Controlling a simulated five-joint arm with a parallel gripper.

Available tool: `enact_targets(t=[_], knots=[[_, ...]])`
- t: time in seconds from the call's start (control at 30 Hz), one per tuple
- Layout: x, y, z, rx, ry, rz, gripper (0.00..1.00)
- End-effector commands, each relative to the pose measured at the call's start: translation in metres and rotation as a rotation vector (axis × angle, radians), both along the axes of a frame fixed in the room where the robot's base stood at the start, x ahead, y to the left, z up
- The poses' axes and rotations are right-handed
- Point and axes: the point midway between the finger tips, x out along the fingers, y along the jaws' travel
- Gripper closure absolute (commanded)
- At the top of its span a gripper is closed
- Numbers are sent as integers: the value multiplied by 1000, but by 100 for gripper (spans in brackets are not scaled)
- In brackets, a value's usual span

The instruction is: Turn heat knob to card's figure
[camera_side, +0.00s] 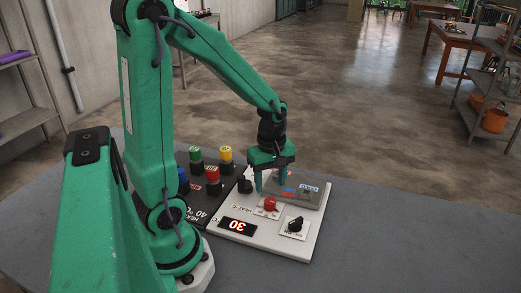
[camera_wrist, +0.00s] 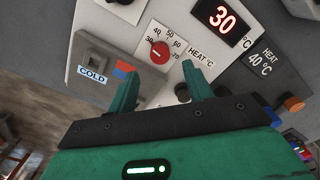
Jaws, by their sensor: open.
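The red heat knob (camera_side: 270,204) sits on a white panel (camera_side: 262,240), with printed figures around it in the wrist view (camera_wrist: 160,52). The panel's display (camera_side: 237,226) reads 30, as it does in the wrist view (camera_wrist: 222,18). A dark card (camera_wrist: 262,62) reads HEAT 40 °C; in the side view it lies left of the panel (camera_side: 199,216). My gripper (camera_side: 271,187) is open and empty above the panel, just behind the knob. In the wrist view the fingertips (camera_wrist: 162,70) stand apart just below the knob, on either side of it. I cannot tell the fingers' height.
A grey box marked COLD (camera_wrist: 95,55), with red and blue patches, stands beside the knob. A black knob (camera_side: 295,225) is on the panel's near right. Several coloured buttons, including green (camera_side: 194,153) and yellow (camera_side: 225,153), stand left. The grey table (camera_side: 400,235) is clear at right.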

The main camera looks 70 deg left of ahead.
Motion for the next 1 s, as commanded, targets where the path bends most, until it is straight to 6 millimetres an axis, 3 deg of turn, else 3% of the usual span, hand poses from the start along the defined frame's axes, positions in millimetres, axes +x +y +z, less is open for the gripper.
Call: enact_targets(t=[0.63,1.0], knots=[[-1,0,-65,-1,4,0,49],[0,0,-71,0,1,0,49]])
